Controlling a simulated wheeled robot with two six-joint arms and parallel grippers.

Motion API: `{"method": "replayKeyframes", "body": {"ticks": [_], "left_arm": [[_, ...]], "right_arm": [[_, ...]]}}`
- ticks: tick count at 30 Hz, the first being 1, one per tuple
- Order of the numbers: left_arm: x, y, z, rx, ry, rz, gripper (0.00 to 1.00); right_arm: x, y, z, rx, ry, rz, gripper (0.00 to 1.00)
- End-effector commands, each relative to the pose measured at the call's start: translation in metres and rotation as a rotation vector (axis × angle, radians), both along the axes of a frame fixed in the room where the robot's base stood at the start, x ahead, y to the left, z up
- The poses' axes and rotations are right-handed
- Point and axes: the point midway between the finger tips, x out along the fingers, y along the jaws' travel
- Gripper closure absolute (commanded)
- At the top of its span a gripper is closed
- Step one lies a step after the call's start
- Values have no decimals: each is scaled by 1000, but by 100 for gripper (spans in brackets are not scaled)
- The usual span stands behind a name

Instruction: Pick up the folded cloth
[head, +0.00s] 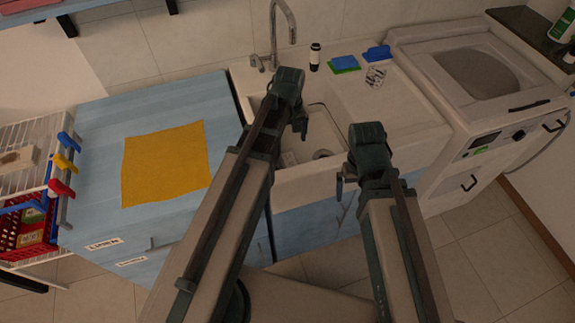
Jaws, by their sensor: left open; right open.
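A yellow-orange cloth (166,163) lies flat on the blue top of the cabinet at left. It looks like a single square sheet, and I cannot tell whether it is folded. My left gripper (302,122) is at the far end of my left arm, over the sink, to the right of the cloth and apart from it. My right gripper (341,186) is near the sink's front edge, further from the cloth. Both are open, and no held object shows. The fingers are small and dark here.
The blue cabinet top (99,125) is clear around the cloth. A wire rack (25,150) with coloured clips stands at its left. A tap (272,30) rises behind the sink (300,182). A green-and-blue pad (345,64) and dark bottle (314,58) stand behind; a washer (485,75) is right.

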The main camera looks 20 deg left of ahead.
Motion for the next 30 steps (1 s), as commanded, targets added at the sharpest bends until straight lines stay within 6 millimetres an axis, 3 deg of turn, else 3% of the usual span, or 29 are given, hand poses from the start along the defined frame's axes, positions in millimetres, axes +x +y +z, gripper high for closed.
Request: {"method": "replayKeyframes", "body": {"ticks": [15,25,30], "left_arm": [[0,0,-75,0,0,0,0],[0,0,-80,0,0,0,0],[1,-1,-94,0,0,0,0]], "right_arm": [[0,0,-75,0,0,0,0],[0,0,-80,0,0,0,0],[0,0,-94,0,0,1,0]]}}
